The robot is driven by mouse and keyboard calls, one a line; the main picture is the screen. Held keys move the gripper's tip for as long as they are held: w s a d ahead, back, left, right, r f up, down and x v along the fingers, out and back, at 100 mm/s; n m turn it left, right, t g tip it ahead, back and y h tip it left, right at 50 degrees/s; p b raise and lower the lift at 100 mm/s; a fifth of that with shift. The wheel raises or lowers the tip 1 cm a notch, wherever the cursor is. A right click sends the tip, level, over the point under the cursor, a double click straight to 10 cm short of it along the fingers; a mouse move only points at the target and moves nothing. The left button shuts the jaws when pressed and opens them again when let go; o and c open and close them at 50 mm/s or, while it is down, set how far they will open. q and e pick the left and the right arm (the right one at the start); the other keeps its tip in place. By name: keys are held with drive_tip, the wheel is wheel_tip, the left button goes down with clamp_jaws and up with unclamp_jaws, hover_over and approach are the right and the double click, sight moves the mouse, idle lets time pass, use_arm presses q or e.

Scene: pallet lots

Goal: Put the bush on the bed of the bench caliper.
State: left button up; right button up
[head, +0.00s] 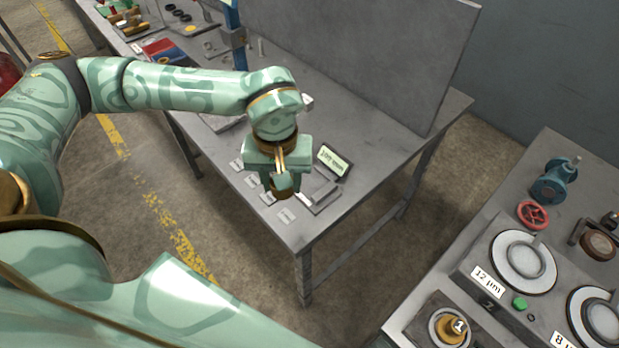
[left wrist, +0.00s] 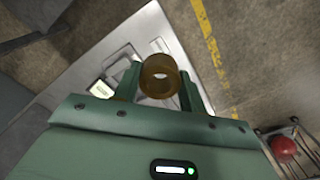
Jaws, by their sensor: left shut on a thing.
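My left gripper (head: 283,181) is shut on the bush (left wrist: 159,86), a brown bronze-coloured ring with a round hole. In the left wrist view the bush sits between the two green fingers; in the head view the gripper hides most of it. The bench caliper (head: 320,197) is on the grey table just right of and behind the gripper, with a lit display (head: 334,160) on it. The display also shows in the left wrist view (left wrist: 101,89). The gripper and bush cover part of the caliper. My right gripper is not in view.
Several small pale label plates (head: 251,181) lie along the table's (head: 384,134) front left edge. A grey upright panel (head: 359,50) stands at the back. A second bench (head: 560,215) at right holds gauges, a red handwheel (head: 533,215) and a blue flanged part (head: 553,182).

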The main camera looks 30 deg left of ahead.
use_arm(q)
drive_tip(key=w+f+b, duration=0.2)
drive_tip(key=w+f, duration=0.1)
drive_tip(key=w, duration=0.4)
drive_tip(key=b, duration=0.2)
hover_over(311, 184)
wheel_tip(311, 184, down, 6)
drive_tip(key=shift+s+d+r, duration=0.1)
drive_tip(key=shift+s+r, duration=0.05)
drive_tip(key=shift+r, duration=0.1)
drive_tip(key=shift+w+f, duration=0.2)
drive_tip(key=shift+f, duration=0.1)
wheel_tip(311, 184, down, 3)
drive_tip(key=shift+f+b, duration=0.1)
drive_tip(key=shift+b, duration=0.55)
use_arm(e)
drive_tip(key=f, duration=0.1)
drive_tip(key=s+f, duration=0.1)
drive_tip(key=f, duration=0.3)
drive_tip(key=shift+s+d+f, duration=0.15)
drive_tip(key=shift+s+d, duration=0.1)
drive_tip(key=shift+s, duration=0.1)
use_arm(q)
drive_tip(key=o, duration=0.8)
